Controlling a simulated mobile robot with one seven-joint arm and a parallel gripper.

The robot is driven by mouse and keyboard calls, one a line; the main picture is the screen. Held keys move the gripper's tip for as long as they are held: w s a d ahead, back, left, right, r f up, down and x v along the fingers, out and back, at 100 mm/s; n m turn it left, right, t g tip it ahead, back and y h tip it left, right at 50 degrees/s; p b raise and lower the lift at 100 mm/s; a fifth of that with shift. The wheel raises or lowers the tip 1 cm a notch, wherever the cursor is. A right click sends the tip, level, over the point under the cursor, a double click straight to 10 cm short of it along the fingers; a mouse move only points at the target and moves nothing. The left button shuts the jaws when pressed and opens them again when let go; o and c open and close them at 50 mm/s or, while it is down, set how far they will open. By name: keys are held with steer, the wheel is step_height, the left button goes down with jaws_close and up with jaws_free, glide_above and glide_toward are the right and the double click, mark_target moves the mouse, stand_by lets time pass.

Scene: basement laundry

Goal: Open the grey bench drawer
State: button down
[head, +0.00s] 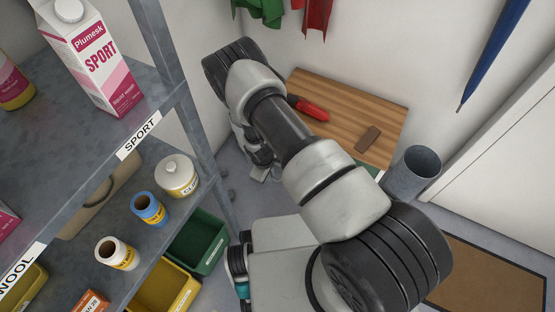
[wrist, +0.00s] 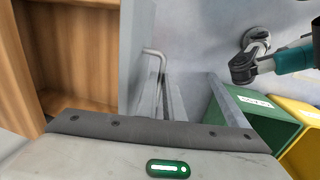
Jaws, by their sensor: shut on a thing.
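The grey bench drawer shows in the wrist view as a grey front panel (wrist: 136,50) with a wood-coloured open space (wrist: 78,50) behind it. It looks pulled out at least part way; how far I cannot tell. A bent grey bar handle (wrist: 153,53) stands off the front. My gripper (wrist: 170,98) is shut on this handle, its thin fingers partly hidden by the gripper body. In the head view the wooden-topped bench (head: 345,100) stands against the back wall. My arm hides the drawer there and most of the gripper.
A red-handled tool (head: 308,108) and a brown block (head: 367,139) lie on the bench. A grey bin (head: 412,174) stands to its right. A metal shelf (head: 130,100) fills the left side. Green (head: 198,242) and yellow (head: 163,288) bins sit low beside it.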

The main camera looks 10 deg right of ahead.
steer(key=shift+s+a, duration=0.4)
steer(key=shift+s, duration=0.2)
steer(key=shift+s+a, duration=0.4)
steer(key=shift+s, duration=0.2)
steer(key=c, duration=2.2)
jaws_free()
steer(key=shift+s+a, duration=0.1)
steer(key=r+p, duration=0.1)
steer(key=r, duration=0.4)
steer(key=s+a+r+p, duration=0.1)
steer(key=r+p, duration=0.1)
steer(key=r, duration=0.4)
steer(key=s+r+p, duration=0.1)
steer(key=r, duration=0.5)
steer(key=shift+s+a, duration=0.2)
steer(key=shift+a, duration=0.15)
